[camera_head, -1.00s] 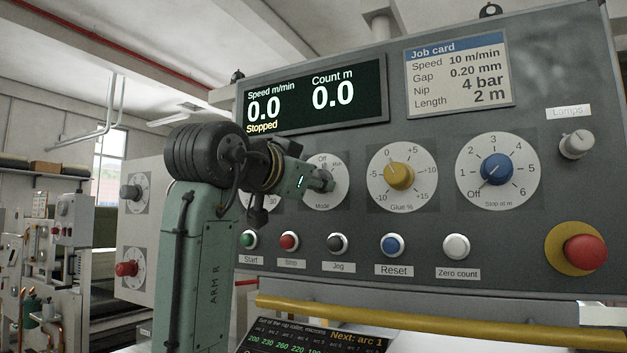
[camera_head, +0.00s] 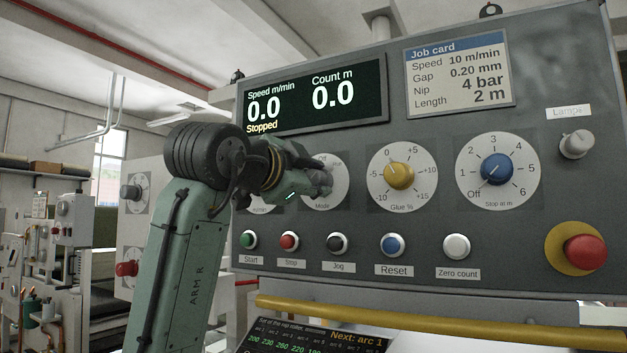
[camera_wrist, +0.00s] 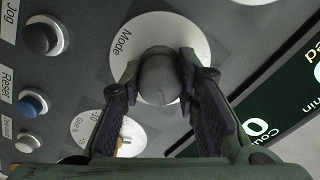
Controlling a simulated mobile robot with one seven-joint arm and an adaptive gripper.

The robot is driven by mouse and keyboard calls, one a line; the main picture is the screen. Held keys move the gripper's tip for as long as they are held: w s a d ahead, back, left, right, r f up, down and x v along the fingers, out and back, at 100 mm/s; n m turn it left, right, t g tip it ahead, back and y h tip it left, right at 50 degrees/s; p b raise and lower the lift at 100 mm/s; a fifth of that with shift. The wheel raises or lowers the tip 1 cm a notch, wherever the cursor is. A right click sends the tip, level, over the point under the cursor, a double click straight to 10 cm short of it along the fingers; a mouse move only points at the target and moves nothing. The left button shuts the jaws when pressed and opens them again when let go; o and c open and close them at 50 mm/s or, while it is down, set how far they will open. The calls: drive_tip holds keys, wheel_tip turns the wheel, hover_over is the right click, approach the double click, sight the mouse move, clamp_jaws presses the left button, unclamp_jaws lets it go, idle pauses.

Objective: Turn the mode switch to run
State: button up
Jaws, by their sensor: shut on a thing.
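The mode switch dial (camera_head: 331,196) is a round white plate on the grey panel, marked "Mode" at its bottom. Its upper marks are partly hidden by my arm. In the wrist view its grey knob (camera_wrist: 157,76) sits between my fingers. My gripper (camera_head: 326,181) is at the dial; the wrist view shows its two dark-padded fingers (camera_wrist: 158,88) shut on the knob from both sides. The knob's pointing direction against the marks cannot be read. The display (camera_head: 314,95) reads speed 0.0, count 0.0 and "Stopped".
A yellow glue knob (camera_head: 399,172) and a blue stop knob (camera_head: 496,169) are to the right. Several push buttons, including the black jog button (camera_head: 337,242), run below the dials. A red mushroom button (camera_head: 584,251) is lower right. A yellow rail (camera_head: 430,313) crosses the front.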

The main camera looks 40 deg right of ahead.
idle(0.3)
drive_tip(key=o, duration=1.2)
drive_tip(key=shift+c, duration=0.2)
drive_tip(key=v, duration=1.2)
